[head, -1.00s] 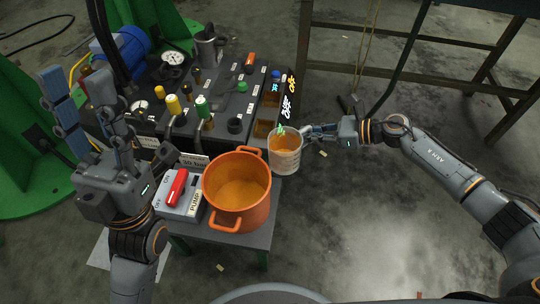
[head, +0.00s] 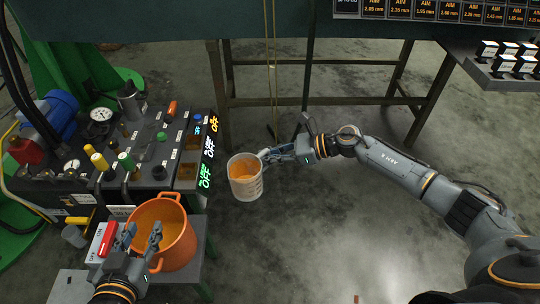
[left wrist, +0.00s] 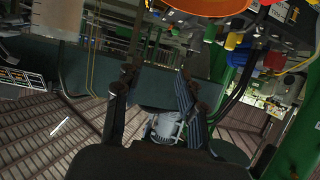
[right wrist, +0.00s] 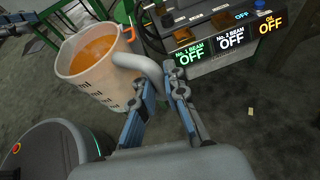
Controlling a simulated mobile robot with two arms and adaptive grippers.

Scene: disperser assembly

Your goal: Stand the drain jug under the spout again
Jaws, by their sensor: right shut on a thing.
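The drain jug (head: 246,187) is a translucent whitish beaker with orange liquid in it. It is upright and held in the air, right of the machine's front corner. My right gripper (head: 268,155) is shut on the jug's handle. The right wrist view shows the jug (right wrist: 98,83) at upper left and its curved handle (right wrist: 150,72) between my fingertips (right wrist: 158,82). My left gripper (head: 140,235) is open and empty, its fingers overlapping the near side of the orange pot (head: 178,245). I cannot clearly make out the spout on the machine (head: 150,150).
The orange pot sits on a small grey stand (head: 195,262) beside a switch box with a red lever (head: 108,240). Lit OFF signs (head: 205,178) edge the machine. A bench with dark legs (head: 225,105) stands behind. Floor right of the stand is clear.

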